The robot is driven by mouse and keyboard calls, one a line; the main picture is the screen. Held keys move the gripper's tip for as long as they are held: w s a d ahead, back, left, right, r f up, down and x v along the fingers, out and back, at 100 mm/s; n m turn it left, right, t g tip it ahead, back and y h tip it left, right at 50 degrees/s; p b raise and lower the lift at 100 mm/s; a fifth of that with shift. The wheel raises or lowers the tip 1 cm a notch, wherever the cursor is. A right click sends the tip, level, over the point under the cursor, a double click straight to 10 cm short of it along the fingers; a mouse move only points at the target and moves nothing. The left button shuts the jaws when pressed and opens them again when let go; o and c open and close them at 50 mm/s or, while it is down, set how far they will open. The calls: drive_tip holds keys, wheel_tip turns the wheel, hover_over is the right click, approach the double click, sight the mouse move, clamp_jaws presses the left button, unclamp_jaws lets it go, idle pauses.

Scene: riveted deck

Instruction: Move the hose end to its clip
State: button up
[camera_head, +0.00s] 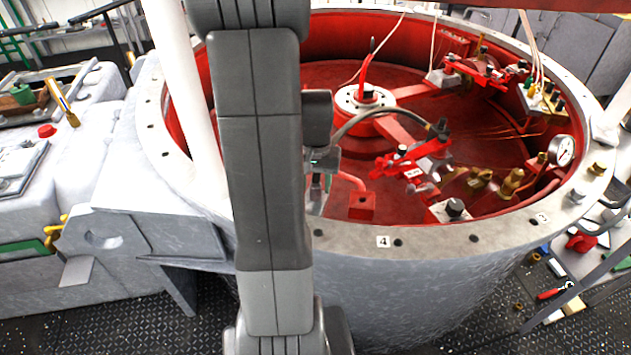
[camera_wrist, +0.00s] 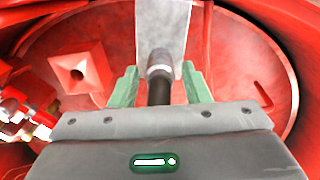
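In the wrist view the hose end (camera_wrist: 160,68) is a black cylinder with a grey collar. It stands between the two pale green fingers of my gripper (camera_wrist: 160,85), and gaps show on both sides of it. A pale grey plate (camera_wrist: 172,22) lies just beyond the hose end. I cannot tell whether this plate is part of the clip. My arm hides the left part of the drum.
The drum's grey bolted rim (camera_head: 450,238) surrounds the work area. A red valve arm (camera_head: 410,160), brass fittings (camera_head: 510,182) and a pressure gauge (camera_head: 562,150) crowd the right. A red block (camera_head: 361,206) sits close to my gripper. The hub (camera_head: 362,100) stands behind.

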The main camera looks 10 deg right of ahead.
drive_tip(key=shift+o, duration=0.6)
wheel_tip(320, 180, up, 14)
drive_tip(key=p, duration=0.1)
drive_tip(key=shift+f, duration=0.1)
wheel_tip(320, 180, down, 14)
drive_tip(key=shift+r+b, duration=0.1)
drive_tip(key=shift+b, duration=0.35)
drive_tip(key=shift+r, duration=0.2)
idle(0.5)
